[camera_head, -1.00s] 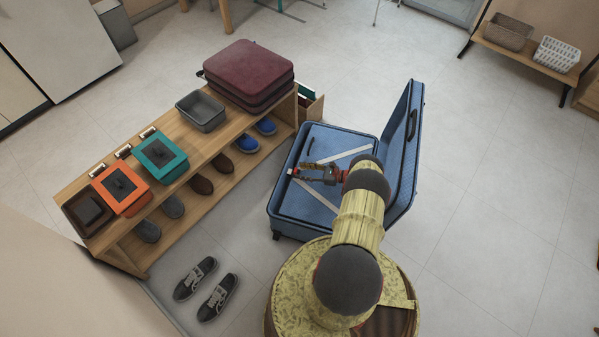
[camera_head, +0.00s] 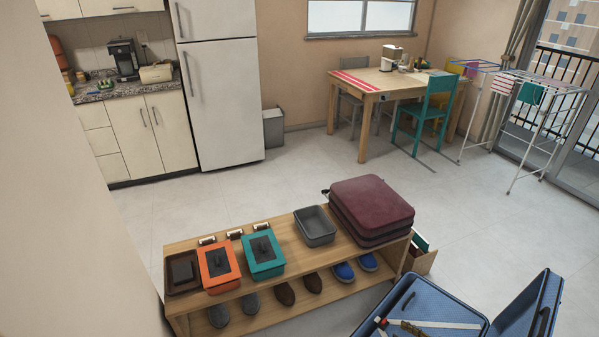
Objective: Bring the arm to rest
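The open blue suitcase (camera_head: 452,296) lies on the floor at the bottom right, cut off by the lower edge of the picture. Its lid (camera_head: 535,303) stands up on the right side. A pale strap crosses the inside. A small part of what looks like my gripper (camera_head: 392,325) shows at the bottom edge, over the left part of the suitcase. Most of the gripper and the rest of my arm are out of the picture. I cannot tell whether the fingers are open or shut, or whether they hold anything.
A wooden shoe bench (camera_head: 290,262) left of the suitcase carries a maroon suitcase (camera_head: 371,205), a grey bin (camera_head: 316,226), and teal (camera_head: 264,256), orange (camera_head: 218,268) and brown boxes. Shoes stand below. A table (camera_head: 390,84) and drying rack (camera_head: 540,115) stand behind. The middle floor is clear.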

